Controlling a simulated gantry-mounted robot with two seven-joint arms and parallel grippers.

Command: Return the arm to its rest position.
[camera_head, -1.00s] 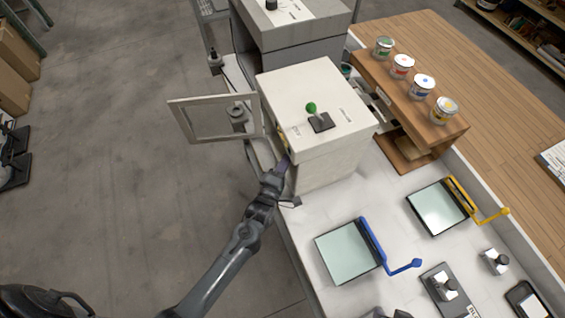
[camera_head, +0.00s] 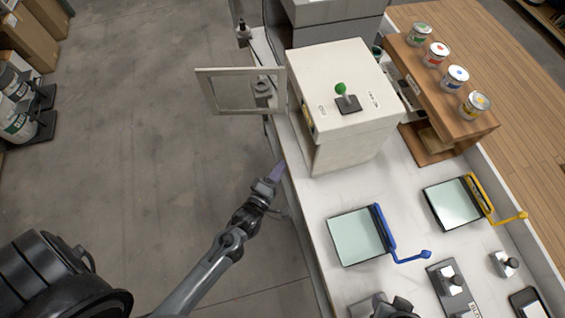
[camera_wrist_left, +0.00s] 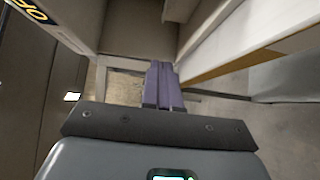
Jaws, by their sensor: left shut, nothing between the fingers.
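My left gripper (camera_head: 279,171) is at the left edge of the white bench, just outside and below the open front of the white cabinet (camera_head: 343,95). Its purple fingers (camera_wrist_left: 163,86) are shut together with nothing between them in the left wrist view. My left arm reaches up from the bottom left of the head view.
The cabinet's framed door (camera_head: 237,91) stands open to the left. A blue-handled tray (camera_head: 356,238) and a yellow-handled tray (camera_head: 453,203) lie on the bench. Several paint cans stand on a wooden rack (camera_head: 440,90) behind. Open floor (camera_head: 150,160) lies left of the bench.

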